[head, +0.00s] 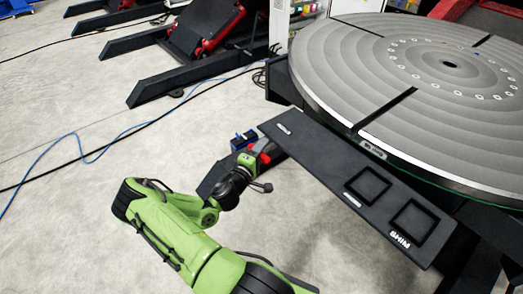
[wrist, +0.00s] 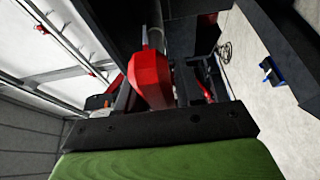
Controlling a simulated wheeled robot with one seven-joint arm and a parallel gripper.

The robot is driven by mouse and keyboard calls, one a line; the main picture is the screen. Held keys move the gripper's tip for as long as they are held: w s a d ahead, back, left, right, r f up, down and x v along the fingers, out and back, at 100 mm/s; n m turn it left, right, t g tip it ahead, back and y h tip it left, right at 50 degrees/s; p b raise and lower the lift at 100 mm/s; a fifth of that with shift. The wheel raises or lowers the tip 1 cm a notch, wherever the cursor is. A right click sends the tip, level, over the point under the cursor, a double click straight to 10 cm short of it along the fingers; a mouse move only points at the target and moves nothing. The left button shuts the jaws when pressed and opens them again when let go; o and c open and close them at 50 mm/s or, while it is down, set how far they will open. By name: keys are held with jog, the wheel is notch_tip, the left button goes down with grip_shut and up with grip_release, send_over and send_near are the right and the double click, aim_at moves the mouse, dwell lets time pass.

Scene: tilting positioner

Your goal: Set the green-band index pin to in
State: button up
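My gripper (head: 258,158) is at the end of my green arm, low beside the dark shelf in front of the round table, and the shelf partly hides it. In the wrist view, a red faceted part (wrist: 152,80) rises in front of the gripper's black mount, with dark parts on both sides. I cannot tell whether the fingers touch it or whether it belongs to the gripper. A red patch (head: 264,149) also shows by the gripper in the head view. I cannot make out an index pin or a green band in either view.
The large round slotted table (head: 440,75) fills the upper right. The dark shelf (head: 350,180) with two square recesses runs along its front. A blue part (head: 243,140) is close to my gripper. Cables (head: 75,140) cross the open floor at left.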

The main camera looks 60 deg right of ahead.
aim_at(271, 145)
jog(key=shift+c, duration=0.4)
grip_shut()
jog(key=shift+s+d, duration=0.45)
jog(key=shift+d, duration=0.45)
jog(key=shift+s+d, duration=0.45)
jog(key=shift+d, duration=0.4)
jog(key=shift+o, duration=0.4)
grip_release()
jog(key=shift+d, duration=0.1)
jog(key=w+a+p, duration=0.1)
jog(key=a+p, duration=0.1)
jog(key=a, duration=1.3)
jog(key=shift+a, duration=0.4)
